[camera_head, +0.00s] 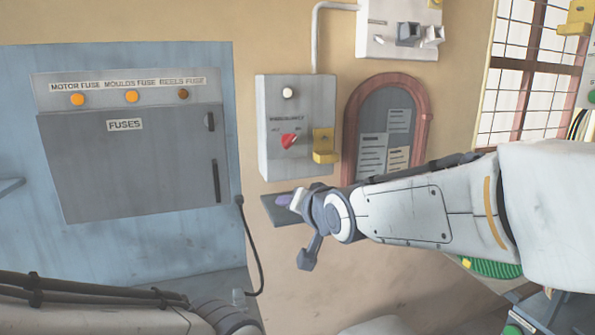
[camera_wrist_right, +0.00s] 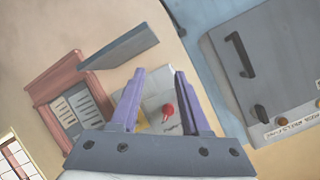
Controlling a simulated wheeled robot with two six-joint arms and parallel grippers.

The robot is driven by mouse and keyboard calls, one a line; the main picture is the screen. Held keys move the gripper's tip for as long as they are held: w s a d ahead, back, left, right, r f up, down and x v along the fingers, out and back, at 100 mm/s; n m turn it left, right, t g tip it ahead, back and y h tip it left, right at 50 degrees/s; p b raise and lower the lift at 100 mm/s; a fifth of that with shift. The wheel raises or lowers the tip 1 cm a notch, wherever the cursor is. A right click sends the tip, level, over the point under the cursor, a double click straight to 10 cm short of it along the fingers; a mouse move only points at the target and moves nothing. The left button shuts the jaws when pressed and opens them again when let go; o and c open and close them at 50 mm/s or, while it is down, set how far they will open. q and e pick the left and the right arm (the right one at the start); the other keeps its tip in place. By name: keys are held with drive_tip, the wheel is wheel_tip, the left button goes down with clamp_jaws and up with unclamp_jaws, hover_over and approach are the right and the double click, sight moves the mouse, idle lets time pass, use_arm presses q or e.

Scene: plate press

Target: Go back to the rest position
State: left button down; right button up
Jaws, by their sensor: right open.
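My right gripper (camera_head: 284,200) is at the end of the white arm that reaches in from the right in the head view. It is in front of the wall, below the grey switch box. In the right wrist view its two purple fingers (camera_wrist_right: 160,88) are spread apart with nothing held between them. The switch box with a red knob (camera_wrist_right: 168,109) shows behind the fingers, apart from them. My left arm lies along the bottom left of the head view, and its gripper is out of the frame.
The grey switch box (camera_head: 268,151) has a red knob and a yellow bracket. A small dark shelf (camera_head: 277,210) juts out by my right gripper. The closed fuse cabinet (camera_head: 135,175) is at left, a framed notice board (camera_head: 422,119) at right. A black cable (camera_head: 256,255) hangs between.

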use_arm(q)
wheel_tip(320, 180, up, 5)
drive_tip(key=p, duration=0.4)
drive_tip(key=shift+r, duration=0.2)
use_arm(e)
drive_tip(key=s+d+f+n+g+h, duration=0.1)
drive_tip(key=s+f+n+g, duration=0.2)
drive_tip(key=s, duration=0.7)
drive_tip(key=s+d+f+n+g+h, duration=0.1)
drive_tip(key=s+f+g, duration=0.4)
drive_tip(key=s, duration=0.6)
drive_tip(key=s+d+f+n+g+h, duration=0.2)
drive_tip(key=s+f+n+g, duration=0.2)
drive_tip(key=s, duration=0.7)
wheel_tip(320, 180, down, 2)
drive_tip(key=shift+d+f+n, duration=0.15)
drive_tip(key=shift+d+n, duration=0.2)
drive_tip(key=shift+n, duration=0.55)
